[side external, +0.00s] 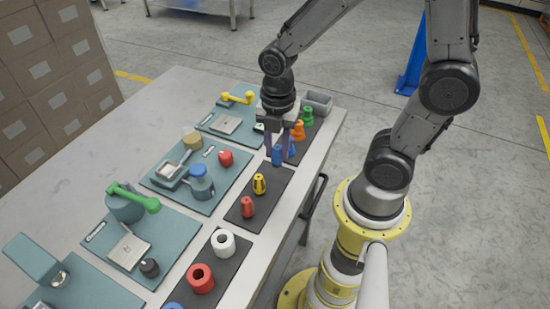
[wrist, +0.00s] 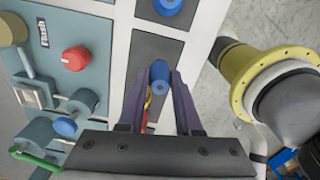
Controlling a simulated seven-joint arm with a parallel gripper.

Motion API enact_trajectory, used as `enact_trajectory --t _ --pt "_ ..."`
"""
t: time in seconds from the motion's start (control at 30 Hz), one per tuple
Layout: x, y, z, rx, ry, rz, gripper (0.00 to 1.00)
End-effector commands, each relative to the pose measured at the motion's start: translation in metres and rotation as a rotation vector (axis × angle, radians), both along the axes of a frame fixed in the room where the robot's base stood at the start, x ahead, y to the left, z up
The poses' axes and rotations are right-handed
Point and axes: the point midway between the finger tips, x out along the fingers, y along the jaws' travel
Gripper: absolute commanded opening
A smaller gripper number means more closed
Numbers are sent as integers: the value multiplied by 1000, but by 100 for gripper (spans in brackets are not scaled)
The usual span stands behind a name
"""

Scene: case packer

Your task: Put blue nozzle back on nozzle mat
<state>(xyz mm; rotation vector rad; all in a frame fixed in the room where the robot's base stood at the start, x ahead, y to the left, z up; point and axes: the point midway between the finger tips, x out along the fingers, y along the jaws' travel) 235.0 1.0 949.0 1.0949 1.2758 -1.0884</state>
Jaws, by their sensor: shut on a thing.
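The blue nozzle (side external: 277,156) is between the fingers of my gripper (side external: 277,147), which is shut on it. It points downward at the far end of the dark nozzle mat (side external: 272,203). In the wrist view, the blue nozzle (wrist: 160,74) shows between the fingertips (wrist: 160,82), with the bare end of the mat (wrist: 150,48) beside and beyond it. I cannot tell whether it touches the mat. The yellow nozzle (side external: 259,184) and red nozzle (side external: 247,207) stand on the same mat; in the wrist view the fingers partly hide them.
A second dark mat beyond holds a blue piece (side external: 291,146), an orange piece (side external: 298,131) and a green piece (side external: 307,115), close to my gripper. A grey bin (side external: 318,102) stands behind. A teal station with a red knob (side external: 225,157) lies left. A nearer mat holds a red ring (side external: 200,279) and a white ring (side external: 223,243).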

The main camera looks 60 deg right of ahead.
Motion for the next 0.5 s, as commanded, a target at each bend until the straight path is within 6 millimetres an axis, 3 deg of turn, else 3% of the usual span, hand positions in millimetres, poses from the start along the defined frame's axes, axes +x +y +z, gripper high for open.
enact_trajectory --t 0.3,0.5 --pt "5 0 -35 0 5 0 0" --pt "6 0 -38 0 0 0 0"
